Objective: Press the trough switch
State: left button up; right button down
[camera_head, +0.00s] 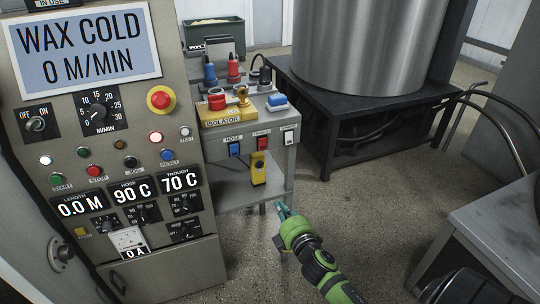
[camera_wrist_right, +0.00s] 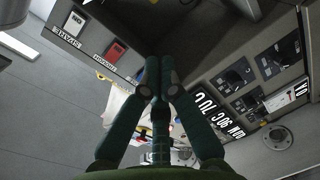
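The red trough switch (camera_head: 262,143) sits on the front of the grey isolator bench, between the blue hose switch (camera_head: 234,149) and the white spare switch (camera_head: 289,138). In the right wrist view the red trough switch (camera_wrist_right: 115,50) is upper left of the fingers, with the white spare switch (camera_wrist_right: 75,23) beyond it. My right gripper (camera_head: 283,211) is below and in front of the switches, apart from them. In the wrist view its green fingers (camera_wrist_right: 159,72) are together with nothing between them. My left gripper is not in view.
A control panel (camera_head: 108,160) with knobs and displays stands left, reading WAX COLD and trough 70 C. A yellow device (camera_head: 258,168) hangs below the switches. A steel tank (camera_head: 365,45) on a dark stand is behind. A grey table (camera_head: 505,225) is at right. Floor between is clear.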

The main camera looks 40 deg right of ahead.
aim_at(263, 140)
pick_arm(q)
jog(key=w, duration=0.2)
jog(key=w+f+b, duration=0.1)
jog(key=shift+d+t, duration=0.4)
pick_arm(e)
notch_tip(263, 140, up, 10)
jog(key=d+n+t+h, duration=0.1)
jog(key=n+t, duration=0.1)
jog(key=shift+w+d+t, duration=0.2)
jog(key=shift+w+t, duration=0.15)
jog(key=shift+t, duration=0.05)
jog(key=x, duration=1.3)
jog(key=shift+w, duration=0.15)
jog(key=shift+w+d, duration=0.1)
jog(key=shift+w, duration=0.25)
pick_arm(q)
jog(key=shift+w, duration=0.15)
